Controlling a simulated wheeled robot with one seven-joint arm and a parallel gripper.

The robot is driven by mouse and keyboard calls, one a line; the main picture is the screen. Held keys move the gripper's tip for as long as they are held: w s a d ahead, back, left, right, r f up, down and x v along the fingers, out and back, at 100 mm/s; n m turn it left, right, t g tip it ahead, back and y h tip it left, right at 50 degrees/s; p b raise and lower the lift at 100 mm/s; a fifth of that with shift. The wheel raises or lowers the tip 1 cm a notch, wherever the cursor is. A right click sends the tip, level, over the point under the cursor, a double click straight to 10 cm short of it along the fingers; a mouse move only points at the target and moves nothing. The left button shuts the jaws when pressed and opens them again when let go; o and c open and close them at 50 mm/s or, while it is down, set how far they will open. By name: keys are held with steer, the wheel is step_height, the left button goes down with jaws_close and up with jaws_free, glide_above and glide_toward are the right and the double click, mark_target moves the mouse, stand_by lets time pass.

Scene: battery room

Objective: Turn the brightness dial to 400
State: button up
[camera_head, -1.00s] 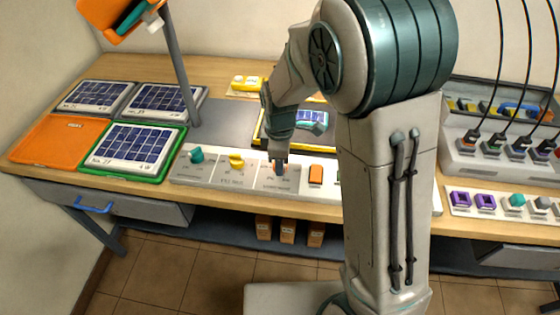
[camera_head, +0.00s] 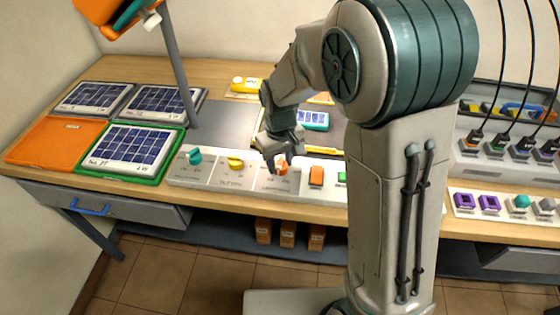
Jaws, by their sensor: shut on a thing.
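A pale control panel (camera_head: 216,178) runs along the front of the bench with a row of dials. A teal dial (camera_head: 195,156) is at its left and a yellow dial (camera_head: 236,162) is beside it. An orange dial (camera_head: 282,168) is third, under my gripper (camera_head: 275,169). My gripper points down and is shut on the orange dial, its fingers partly covering it. The printed labels and scale numbers are too small to read, so I cannot tell the dial's setting.
An orange switch (camera_head: 316,176) and a green button (camera_head: 342,178) are just right of the dial. A lamp post (camera_head: 176,70) stands behind the panel's left. Solar panels (camera_head: 135,148) lie at left. My arm hides the panel's right part.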

mark_target(280, 162)
steer(key=m, duration=0.4)
steer(key=shift+m, duration=0.3)
steer(key=m, duration=0.3)
steer(key=shift+m, duration=0.4)
steer(key=m, duration=0.4)
steer(key=shift+m+p, duration=0.35)
steer(key=shift+m, duration=1.75)
steer(key=o, duration=1)
steer(key=shift+a, duration=0.1)
steer(key=shift+r, duration=0.1)
step_height(280, 162, up, 14)
steer(key=shift+f, duration=0.2)
